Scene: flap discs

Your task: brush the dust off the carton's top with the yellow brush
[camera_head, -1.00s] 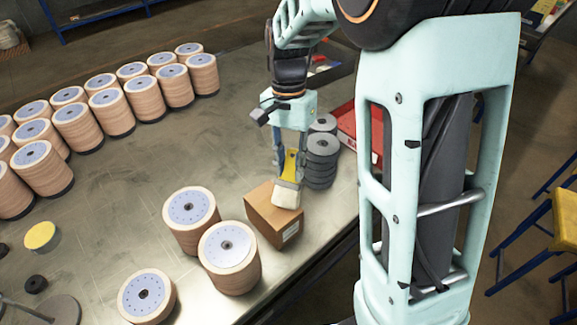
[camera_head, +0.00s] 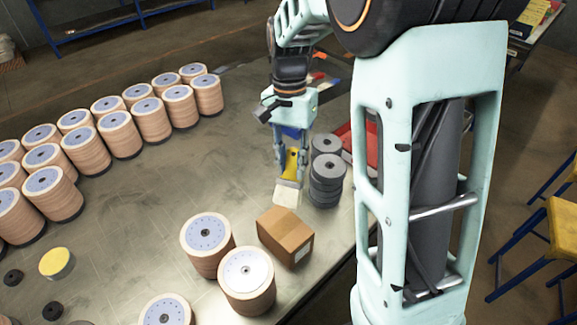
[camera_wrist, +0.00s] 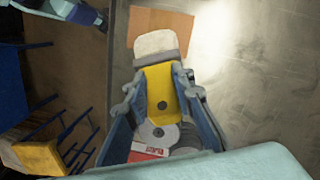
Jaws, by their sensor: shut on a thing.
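The brown carton (camera_head: 286,234) stands on the metal table near its right edge, with a pale label on its side. In the wrist view the carton (camera_wrist: 160,22) shows beyond the brush. My gripper (camera_head: 291,160) is shut on the yellow brush (camera_head: 291,163), whose pale bristles (camera_head: 287,194) point down. In the head view the brush is behind the carton and apart from it. In the wrist view the yellow brush (camera_wrist: 162,88) sits between the fingers, its bristle block (camera_wrist: 156,44) overlapping the carton's near edge in the picture. I cannot make out dust on the carton.
Stacks of flap discs (camera_head: 246,280) stand just left of the carton. Grey disc stacks (camera_head: 326,180) stand close right of my gripper, with a red bin (camera_head: 362,150) behind. Rows of disc stacks (camera_head: 118,135) fill the far left. The middle of the table (camera_head: 150,205) is clear.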

